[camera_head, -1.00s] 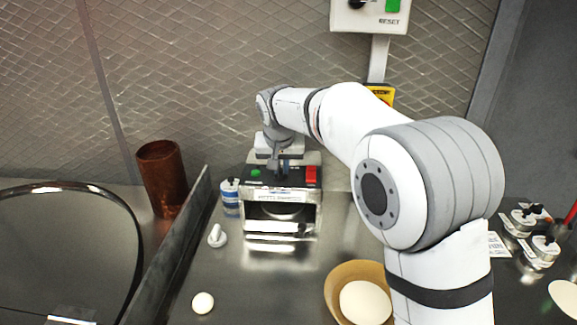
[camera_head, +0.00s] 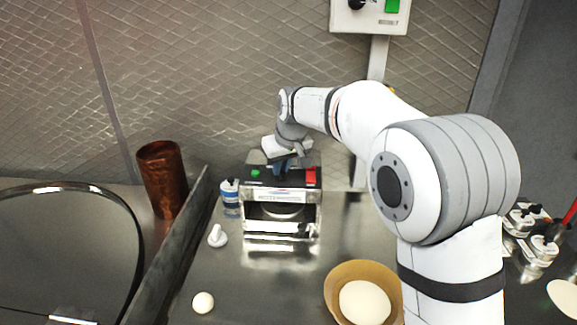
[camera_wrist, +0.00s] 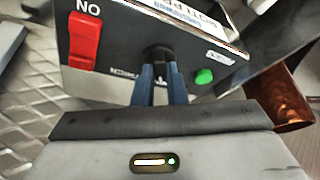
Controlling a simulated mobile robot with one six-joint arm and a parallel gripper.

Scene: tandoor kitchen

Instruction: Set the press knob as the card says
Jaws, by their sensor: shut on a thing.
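The press (camera_head: 258,207) is a boxy machine on the steel counter, with a dark top panel. On that panel a black knob (camera_wrist: 158,54) sits between a red rocker switch (camera_wrist: 85,40) and a green button (camera_wrist: 204,76) in the wrist view. My gripper (camera_wrist: 159,72) has its blue fingers closed on the black knob from above. The knob's pointer and most of its scale marks are hidden or too blurred to read. In the head view my gripper (camera_head: 283,167) is over the press's top panel, tilted. I cannot make out the card.
A blue-and-white can (camera_head: 230,197) stands left of the press, with a small white knobbed piece (camera_head: 217,237) nearby. A dark divider (camera_head: 180,235) and copper cylinder (camera_head: 162,178) are further left. A bowl of dough (camera_head: 340,273) is in front right. A wall box (camera_head: 372,22) hangs above.

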